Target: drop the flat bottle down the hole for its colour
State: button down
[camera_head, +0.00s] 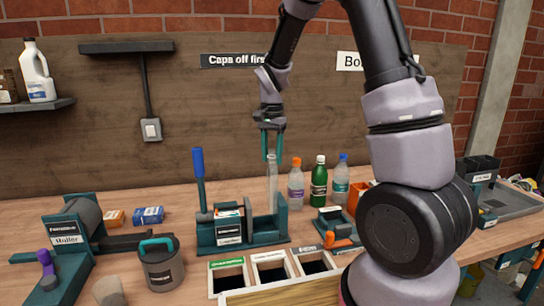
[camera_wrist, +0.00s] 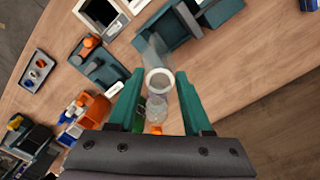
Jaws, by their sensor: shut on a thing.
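My gripper (camera_head: 272,158) hangs above the bench, its two teal fingers shut on a clear, narrow, flattened bottle (camera_head: 272,185). The bottle is upright and shows no cap. Its lower end is in front of or within the teal press (camera_head: 238,230); I cannot tell whether it touches. In the wrist view, the bottle's pale round mouth (camera_wrist: 160,73) shows between the fingertips (camera_wrist: 158,80). Three square holes sit at the front edge: one with a green label (camera_head: 228,279), one with a white label (camera_head: 271,270), and one with a dark label (camera_head: 314,263).
Bottles with orange (camera_head: 296,184), white (camera_head: 319,182) and blue caps (camera_head: 340,182) stand right of the held bottle. A small teal device (camera_head: 336,222) stands behind the holes.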

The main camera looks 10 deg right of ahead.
jog(key=shift+r, duration=3)
